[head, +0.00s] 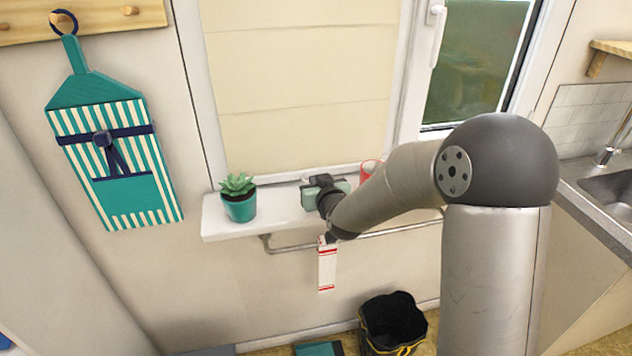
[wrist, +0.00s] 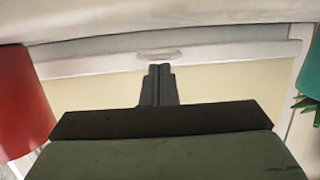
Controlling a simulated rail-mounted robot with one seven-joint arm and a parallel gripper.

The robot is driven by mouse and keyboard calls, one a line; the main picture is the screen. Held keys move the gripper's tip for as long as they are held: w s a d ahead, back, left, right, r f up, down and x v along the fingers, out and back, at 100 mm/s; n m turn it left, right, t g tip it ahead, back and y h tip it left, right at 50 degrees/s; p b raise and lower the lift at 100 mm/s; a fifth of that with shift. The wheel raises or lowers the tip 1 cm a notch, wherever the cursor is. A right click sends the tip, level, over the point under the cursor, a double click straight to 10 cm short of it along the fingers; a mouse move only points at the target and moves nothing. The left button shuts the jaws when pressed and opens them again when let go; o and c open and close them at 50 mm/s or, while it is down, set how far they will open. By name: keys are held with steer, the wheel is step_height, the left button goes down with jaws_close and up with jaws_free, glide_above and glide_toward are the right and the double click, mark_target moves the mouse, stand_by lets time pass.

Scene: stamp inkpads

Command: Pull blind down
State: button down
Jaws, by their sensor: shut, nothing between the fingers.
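The cream blind (head: 300,70) hangs over the left window pane in the head view and reaches down close to the sill. In the wrist view, the blind's cream cloth (wrist: 225,85) lies behind my gripper, beside a white bar (wrist: 240,50) with a small oval tab (wrist: 160,53). I cannot tell whether this bar belongs to the blind or the window frame. My gripper (wrist: 158,68) is shut and empty, its fingertips pointing at the tab. Whether they touch it is unclear. In the head view, my gripper (head: 318,179) is low in front of the window, above the sill, its fingers hard to make out.
A potted succulent (head: 240,205) stands left on the white sill (head: 280,212). A red mug (head: 369,170) stands right of my gripper, partly behind my arm. A rail with a red-and-white cloth (head: 327,268) runs below. A black bin (head: 392,320) stands on the floor.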

step_height(320, 180, down, 2)
steer(key=b, duration=0.3)
steer(key=shift+f+b, duration=0.2)
steer(key=shift+b, duration=0.2)
steer(key=shift+r, duration=0.15)
steer(key=shift+r, duration=0.15)
